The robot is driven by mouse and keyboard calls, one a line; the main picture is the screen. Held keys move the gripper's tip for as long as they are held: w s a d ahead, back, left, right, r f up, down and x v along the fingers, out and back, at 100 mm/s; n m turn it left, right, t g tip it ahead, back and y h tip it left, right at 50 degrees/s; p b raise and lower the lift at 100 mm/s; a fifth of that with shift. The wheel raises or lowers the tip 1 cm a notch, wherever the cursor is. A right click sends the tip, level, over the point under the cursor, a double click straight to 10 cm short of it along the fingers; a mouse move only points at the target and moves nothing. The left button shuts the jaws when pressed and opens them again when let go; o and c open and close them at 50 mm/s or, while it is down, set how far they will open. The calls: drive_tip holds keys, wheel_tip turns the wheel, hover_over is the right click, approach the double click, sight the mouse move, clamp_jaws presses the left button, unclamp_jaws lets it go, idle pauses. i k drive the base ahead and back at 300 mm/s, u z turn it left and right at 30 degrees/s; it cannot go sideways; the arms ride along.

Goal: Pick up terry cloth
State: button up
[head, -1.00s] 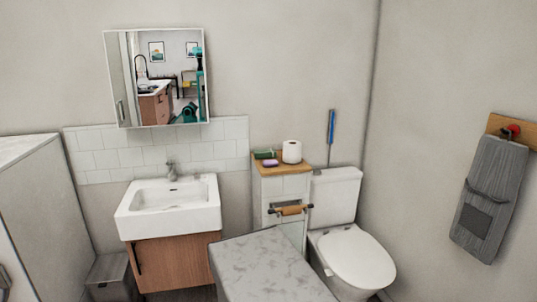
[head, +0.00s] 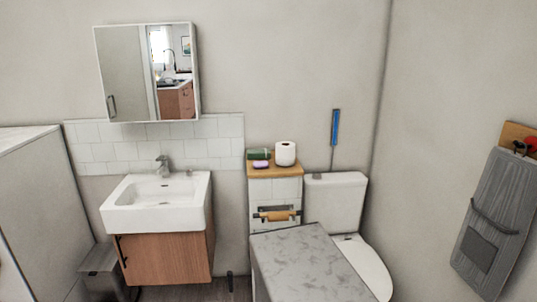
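My gripper is not in the head view.
A marble-topped block (head: 310,265) stands in front of the toilet (head: 335,205). A white sink (head: 158,203) on a wooden cabinet is at left, with a bin (head: 100,272) beside it. A small shelf (head: 275,170) holds a paper roll (head: 285,153).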

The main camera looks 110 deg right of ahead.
sight(260, 153)
drive_tip(key=z, duration=0.05)
drive_tip(key=k, duration=1.25)
drive_tip(key=z, duration=4.25)
drive_tip(key=i, duration=0.1)
drive_tip(key=u, duration=2.75)
drive_tip(key=i, duration=0.5)
drive_tip(key=z, duration=0.1)
drive_tip(key=k, duration=0.35)
drive_tip(key=z, duration=0.05)
